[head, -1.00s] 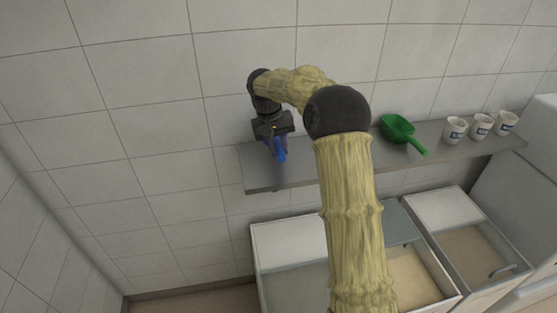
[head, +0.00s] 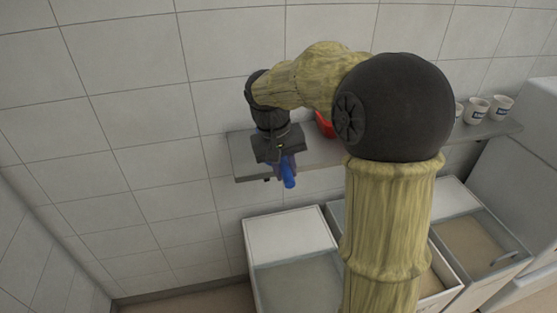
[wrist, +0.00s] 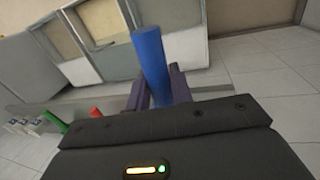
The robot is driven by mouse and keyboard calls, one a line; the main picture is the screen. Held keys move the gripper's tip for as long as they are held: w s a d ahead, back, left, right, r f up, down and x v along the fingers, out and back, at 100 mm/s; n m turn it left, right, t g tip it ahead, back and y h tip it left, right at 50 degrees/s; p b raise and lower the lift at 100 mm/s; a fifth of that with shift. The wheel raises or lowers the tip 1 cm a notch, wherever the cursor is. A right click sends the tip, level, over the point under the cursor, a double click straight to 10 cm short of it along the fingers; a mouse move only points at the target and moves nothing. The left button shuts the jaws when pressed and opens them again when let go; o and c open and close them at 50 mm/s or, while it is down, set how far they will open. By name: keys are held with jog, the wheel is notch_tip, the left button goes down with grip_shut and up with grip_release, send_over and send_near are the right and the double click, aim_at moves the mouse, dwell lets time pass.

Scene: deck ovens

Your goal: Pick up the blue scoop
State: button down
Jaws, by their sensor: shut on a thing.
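The blue scoop (head: 288,173) is in my gripper (head: 284,165) in the head view, near the left end of the wall shelf. Only a blue part, likely its handle, shows below the jaws; the rest is hidden. In the wrist view the blue handle (wrist: 151,62) stands up between the fingers of my gripper (wrist: 155,88). The jaws are shut on it. In the head view it appears in front of the shelf edge; I cannot tell the exact gap.
The grey shelf (head: 242,160) holds a red object (head: 325,124), partly hidden by my arm, and white mugs (head: 476,109) at the right. A green object (wrist: 56,122) shows in the wrist view.

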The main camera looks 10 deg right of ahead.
aim_at(288, 174)
jog(key=shift+s+b, duration=0.3)
jog(key=shift+s, duration=1.5)
jog(key=shift+w, duration=0.1)
